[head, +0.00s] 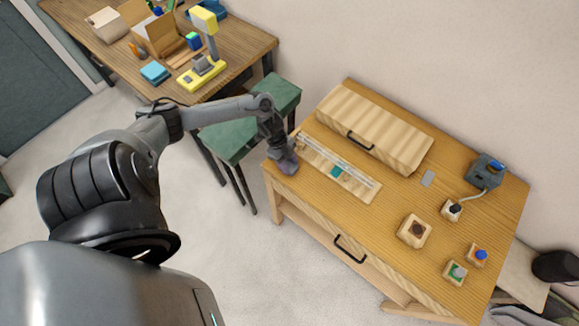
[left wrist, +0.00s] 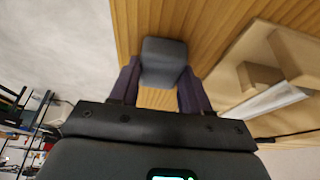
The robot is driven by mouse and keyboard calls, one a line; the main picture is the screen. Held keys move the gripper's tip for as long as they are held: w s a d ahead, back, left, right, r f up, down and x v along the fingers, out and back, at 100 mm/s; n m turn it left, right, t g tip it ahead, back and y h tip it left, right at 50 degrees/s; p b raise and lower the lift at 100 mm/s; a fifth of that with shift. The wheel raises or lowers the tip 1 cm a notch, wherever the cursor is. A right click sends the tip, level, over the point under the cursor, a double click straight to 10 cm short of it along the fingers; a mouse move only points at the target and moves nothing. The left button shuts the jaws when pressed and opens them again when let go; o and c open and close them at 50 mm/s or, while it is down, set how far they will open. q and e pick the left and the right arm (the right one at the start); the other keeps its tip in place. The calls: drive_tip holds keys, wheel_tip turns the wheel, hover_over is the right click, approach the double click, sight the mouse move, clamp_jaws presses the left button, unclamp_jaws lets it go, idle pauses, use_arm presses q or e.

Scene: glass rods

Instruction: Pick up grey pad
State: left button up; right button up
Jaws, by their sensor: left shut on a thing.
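My left gripper (head: 284,158) is at the near left corner of the wooden table, beside the left end of the rod tray. In the left wrist view the grey pad (left wrist: 164,60) is a dark grey block with rounded corners. It sits between the two fingers, which are shut on it, with the wood tabletop beyond. Whether the pad touches the tabletop is unclear. In the head view it is hard to tell apart from the dark gripper. My right gripper is in neither view.
A wooden tray (head: 357,187) holds clear glass rods and a teal piece (head: 336,171). Behind it stands a wooden box with a black handle (head: 359,141). Small wooden blocks with knobs (head: 414,230) and a grey device (head: 486,171) are at the right. The front middle tabletop is clear.

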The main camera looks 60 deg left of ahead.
sight(291, 166)
use_arm(q)
drive_tip(key=shift+r, duration=0.15)
drive_tip(key=shift+c, duration=0.3)
drive_tip(key=shift+r, duration=0.55)
drive_tip(key=r, duration=0.2)
drive_tip(key=d+r, duration=0.1)
drive_tip(key=shift+w+r+b, duration=0.2)
drive_tip(key=shift+w+b, duration=0.15)
drive_tip(key=w+d+r+b, duration=0.1)
drive_tip(key=w+d+r, duration=0.3)
drive_tip(key=d, duration=0.5)
wheel_tip(291, 166, up, 2)
drive_tip(key=shift+w+d+r, duration=0.1)
drive_tip(key=shift+w+d, duration=0.05)
drive_tip(key=shift+w, duration=0.2)
